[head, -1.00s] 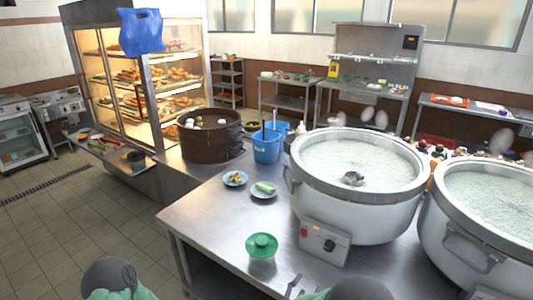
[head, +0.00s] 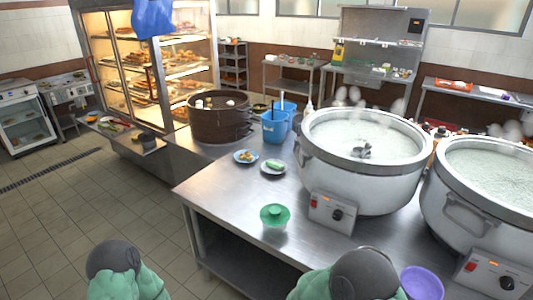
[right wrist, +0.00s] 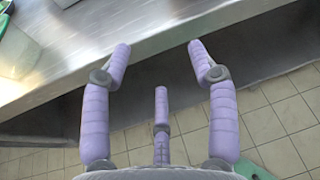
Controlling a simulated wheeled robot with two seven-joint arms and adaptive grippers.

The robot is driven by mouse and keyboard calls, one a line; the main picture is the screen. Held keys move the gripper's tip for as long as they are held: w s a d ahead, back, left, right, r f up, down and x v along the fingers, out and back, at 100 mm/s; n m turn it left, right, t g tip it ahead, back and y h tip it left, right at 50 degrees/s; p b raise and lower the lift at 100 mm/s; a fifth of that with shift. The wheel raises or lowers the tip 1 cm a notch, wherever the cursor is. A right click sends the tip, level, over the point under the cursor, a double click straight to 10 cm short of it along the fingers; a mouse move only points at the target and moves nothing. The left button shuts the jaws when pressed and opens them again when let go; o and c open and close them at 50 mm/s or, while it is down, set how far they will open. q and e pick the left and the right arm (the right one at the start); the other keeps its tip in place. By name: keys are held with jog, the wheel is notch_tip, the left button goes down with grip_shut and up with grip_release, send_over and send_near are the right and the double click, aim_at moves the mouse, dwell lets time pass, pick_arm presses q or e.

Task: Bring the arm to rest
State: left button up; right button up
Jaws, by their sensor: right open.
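My right gripper (right wrist: 158,50) is open in the right wrist view. Its purple fingers are spread with nothing between them, in front of and below the edge of the steel counter (right wrist: 175,22). In the head view only green and dark grey parts of my arms show at the bottom edge; neither gripper's fingers are visible there. My left gripper is in no view.
Open tiled floor (head: 60,220) lies left.

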jog(key=s+d+f+m+g+y, duration=0.35)
jog(key=s+f+m+g, duration=0.35)
jog(key=s+f+g, duration=0.5)
jog(key=s+a+f+m+g+y, duration=0.1)
jog(key=s+a+f+m+y, duration=0.3)
jog(key=s+m, duration=0.3)
jog(key=s+a+f+m+g+y, duration=0.2)
jog(key=s+a+f+m+y, duration=0.1)
jog(key=s+a+m+y, duration=0.25)
jog(key=w+f+m+t, duration=0.2)
jog(key=w+m+t, duration=0.3)
jog(key=m, duration=0.8)
jog(key=shift+w+d+f+y, duration=0.2)
jog(key=shift+w+f+y, duration=0.15)
jog(key=shift+w, duration=0.3)
